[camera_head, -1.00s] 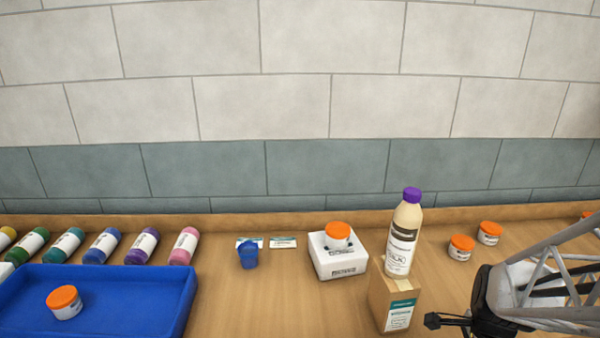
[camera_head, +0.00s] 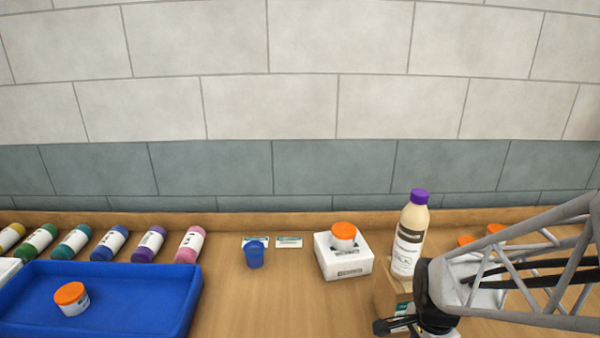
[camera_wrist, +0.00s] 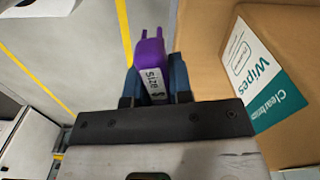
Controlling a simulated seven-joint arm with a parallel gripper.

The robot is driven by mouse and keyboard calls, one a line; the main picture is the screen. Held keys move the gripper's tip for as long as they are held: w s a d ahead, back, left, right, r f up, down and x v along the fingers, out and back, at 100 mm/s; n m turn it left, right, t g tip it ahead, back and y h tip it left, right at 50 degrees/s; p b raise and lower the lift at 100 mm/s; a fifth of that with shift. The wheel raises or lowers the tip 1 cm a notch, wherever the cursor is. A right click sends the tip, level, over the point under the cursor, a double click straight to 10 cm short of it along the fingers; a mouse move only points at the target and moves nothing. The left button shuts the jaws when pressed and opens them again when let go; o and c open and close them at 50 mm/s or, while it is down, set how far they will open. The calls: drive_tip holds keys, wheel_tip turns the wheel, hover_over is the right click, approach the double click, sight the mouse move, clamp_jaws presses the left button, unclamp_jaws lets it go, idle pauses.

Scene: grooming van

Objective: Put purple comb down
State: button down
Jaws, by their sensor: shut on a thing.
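The purple comb (camera_wrist: 151,58) shows in the wrist view, held between the two dark blue fingers of my gripper (camera_wrist: 158,82). Its pronged end points away from the gripper, and a white label reading "Size" faces the camera. Grey floor with yellow lines shows behind it, so it is over open space, apart from any surface in that view. In the head view my gripper (camera_head: 385,327) is at the lower right, in front of the cardboard box. The comb cannot be made out there.
A cardboard wipes box (camera_wrist: 268,70) stands close to the right of the comb; a bottle with a purple cap (camera_head: 409,240) is at it. A white block (camera_head: 343,262) holds an orange-lidded jar. A blue cup (camera_head: 255,256) and blue tray (camera_head: 180,318) stand left. Bare counter lies between.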

drive_tip(key=a+n, duration=0.6)
drive_tip(key=a, duration=0.8)
drive_tip(key=shift+w+a, duration=0.15)
idle(0.4)
hover_over(327, 312)
drive_tip(key=shift+f, duration=0.65)
idle(0.3)
drive_tip(key=shift+f, duration=1.75)
drive_tip(key=shift+f, duration=0.2)
